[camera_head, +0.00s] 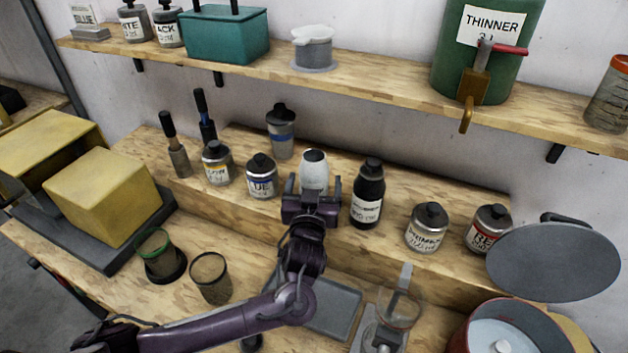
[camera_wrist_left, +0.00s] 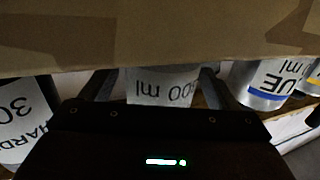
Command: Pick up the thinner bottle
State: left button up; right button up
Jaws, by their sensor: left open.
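My left gripper (camera_head: 313,187) is open, with one finger on each side of this bottle. The fingers also flank it in the left wrist view (camera_wrist_left: 155,82). A large green canister labelled THINNER (camera_head: 480,75), with a red-handled tap, sits on the upper shelf. My right gripper is not in view.
The dark bottle (camera_head: 368,195) stands close to the right, and the blue tin (camera_head: 261,178) close to the left. More tins (camera_head: 427,228) line the step. The upper shelf (camera_head: 390,88) overhangs behind.

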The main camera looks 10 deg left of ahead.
pick_arm(q)
jog(key=shift+r, duration=0.1)
jog(key=c, duration=1.4)
